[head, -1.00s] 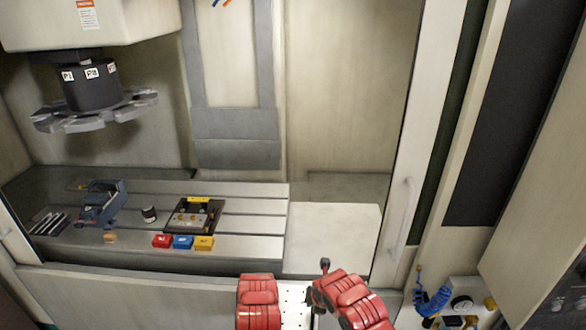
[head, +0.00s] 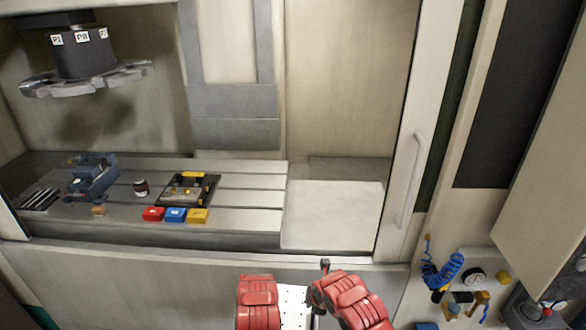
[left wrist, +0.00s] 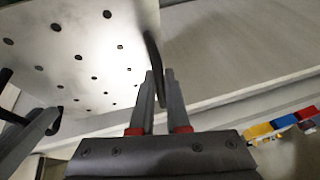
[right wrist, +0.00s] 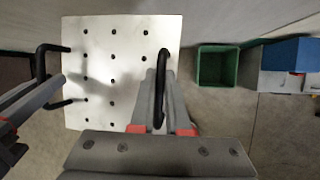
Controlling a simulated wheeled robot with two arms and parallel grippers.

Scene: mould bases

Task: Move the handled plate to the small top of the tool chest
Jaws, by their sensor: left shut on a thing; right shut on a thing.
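The handled plate is a white square plate with rows of dark holes and black bar handles. A part of the plate (head: 294,302) shows between my two red arms at the bottom of the head view. It fills the upper left of the left wrist view (left wrist: 95,62) and the upper middle of the right wrist view (right wrist: 98,98). My left gripper (left wrist: 160,82) is shut on one black handle. My right gripper (right wrist: 161,75) is shut on the opposite handle. A blue-topped grey cabinet (right wrist: 292,53) at the right wrist view's right edge may be the tool chest.
The machine's slotted bed (head: 250,200) holds a vise (head: 93,178), a black tray and red, blue and yellow boxes (head: 176,214). The machine's front wall (head: 150,275) lies just ahead. A green bin (right wrist: 215,66) stands on the floor beside the cabinet.

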